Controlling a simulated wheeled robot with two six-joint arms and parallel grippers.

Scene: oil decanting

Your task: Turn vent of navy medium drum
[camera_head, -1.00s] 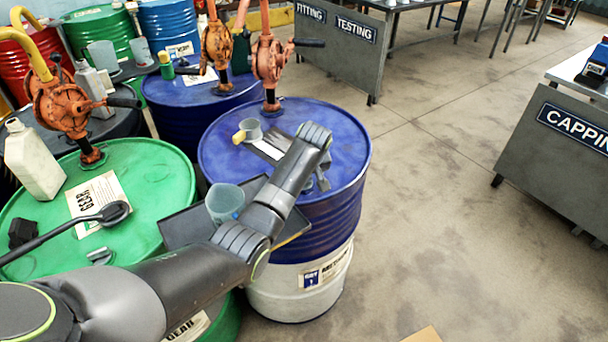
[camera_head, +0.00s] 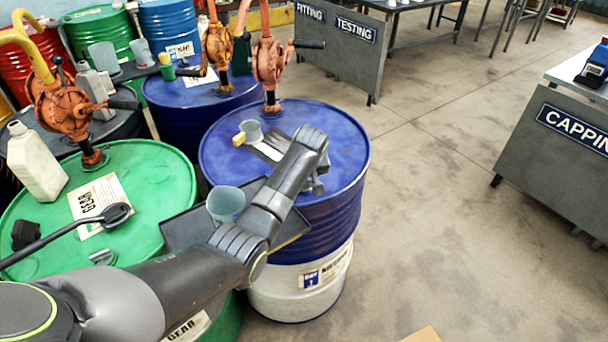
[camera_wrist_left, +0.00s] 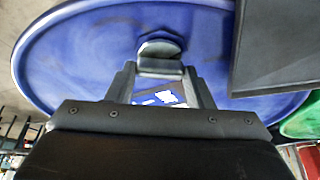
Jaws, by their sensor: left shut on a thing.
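The navy drum (camera_head: 340,140) with a white lower half stands in the middle of the head view. Its vent cap (camera_wrist_left: 160,49), a dark rounded knob near the rim, shows in the left wrist view. My left gripper (camera_wrist_left: 160,72) is shut on the vent, with one finger on each side of its lower part. In the head view my left gripper (camera_head: 314,184) is low over the front right of the drum top, and my wrist hides the vent. My right gripper is not in view.
A dark tray (camera_head: 180,231) with a blue-grey beaker (camera_head: 226,204) sits at the front left. A green drum (camera_head: 140,180) stands left.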

